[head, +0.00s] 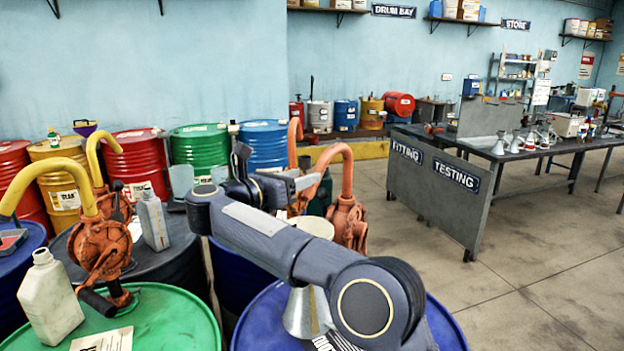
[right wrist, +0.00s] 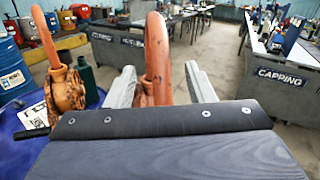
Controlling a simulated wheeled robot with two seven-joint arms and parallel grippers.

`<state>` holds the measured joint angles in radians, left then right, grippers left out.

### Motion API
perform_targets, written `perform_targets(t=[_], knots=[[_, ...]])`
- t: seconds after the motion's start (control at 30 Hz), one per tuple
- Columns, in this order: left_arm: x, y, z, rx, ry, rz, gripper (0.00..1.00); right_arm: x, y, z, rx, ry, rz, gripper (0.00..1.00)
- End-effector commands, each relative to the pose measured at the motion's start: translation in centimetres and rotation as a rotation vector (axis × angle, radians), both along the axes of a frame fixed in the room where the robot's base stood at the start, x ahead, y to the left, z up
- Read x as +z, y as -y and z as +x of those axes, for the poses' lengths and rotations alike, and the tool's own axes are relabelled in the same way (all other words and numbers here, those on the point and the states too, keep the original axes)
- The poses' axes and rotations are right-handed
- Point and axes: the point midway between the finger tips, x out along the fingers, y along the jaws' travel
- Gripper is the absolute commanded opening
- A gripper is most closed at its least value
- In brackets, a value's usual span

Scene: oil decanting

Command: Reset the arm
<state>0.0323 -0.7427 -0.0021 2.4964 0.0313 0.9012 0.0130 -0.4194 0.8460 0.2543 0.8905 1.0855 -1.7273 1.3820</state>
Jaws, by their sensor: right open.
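My right arm reaches in from the lower right of the head view, over a blue drum (head: 262,318). Its gripper (head: 303,186) is near the upright orange hand pumps, and part of it is hidden behind the arm. In the right wrist view the two pale fingers of this gripper (right wrist: 161,88) stand apart. An orange curved pump spout (right wrist: 158,50) shows between them; I cannot tell whether it touches them. Another orange pump (right wrist: 64,88) stands to the left. My left gripper is not in view.
A metal funnel (head: 305,312) stands under my right arm. A green drum (head: 165,318) bears a pale jug (head: 48,298) beside a yellow-spouted pump (head: 100,245). Several drums line the wall. A grey bench (head: 425,195) stands right; floor before it is clear.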

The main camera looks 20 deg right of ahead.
Motion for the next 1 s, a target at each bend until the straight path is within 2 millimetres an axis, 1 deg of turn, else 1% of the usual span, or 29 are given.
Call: perform_targets(t=[0.03,0.17,0.5,0.57,0.63,0.67,0.7,0.77,0.8,0.83,0.9,0.97,1.0], knots=[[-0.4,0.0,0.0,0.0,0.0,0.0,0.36,-0.1,-0.7,-0.3,0.001,0.001,0.001,0.49],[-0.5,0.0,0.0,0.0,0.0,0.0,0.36,0.0,-1.5,-0.8,0.0,0.0,0.0,0.49],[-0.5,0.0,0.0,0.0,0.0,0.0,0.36,0.2,-1.5,-0.8,0.001,0.0,-0.003,0.49],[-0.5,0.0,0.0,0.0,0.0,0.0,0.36,0.7,-1.2,-0.7,0.02,-0.002,-0.021,0.49],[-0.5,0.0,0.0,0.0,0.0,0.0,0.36,2.3,-0.3,-0.3,0.073,-0.011,-0.075,0.49],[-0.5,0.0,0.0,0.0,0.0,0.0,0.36,3.4,0.1,-0.2,0.106,-0.018,-0.115,0.49],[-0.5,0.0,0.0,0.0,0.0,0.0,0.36,4.9,0.8,0.0,0.161,-0.035,-0.182,0.49],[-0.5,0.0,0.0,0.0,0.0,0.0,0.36,7.5,1.8,0.2,0.258,-0.073,-0.315,0.49],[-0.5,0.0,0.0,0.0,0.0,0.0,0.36,9.0,2.3,0.0,0.326,-0.108,-0.423,0.49],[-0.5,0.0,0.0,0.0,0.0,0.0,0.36,10.0,2.5,-0.3,0.377,-0.141,-0.51,0.49],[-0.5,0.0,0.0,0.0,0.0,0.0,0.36,11.4,2.6,-1.3,0.489,-0.23,-0.722,0.49],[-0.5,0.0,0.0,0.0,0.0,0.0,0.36,11.6,2.5,-2.6,0.575,-0.32,-0.907,0.49],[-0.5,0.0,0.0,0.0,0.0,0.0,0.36,11.1,2.3,-3.7,0.632,-0.386,-1.031,0.49]])
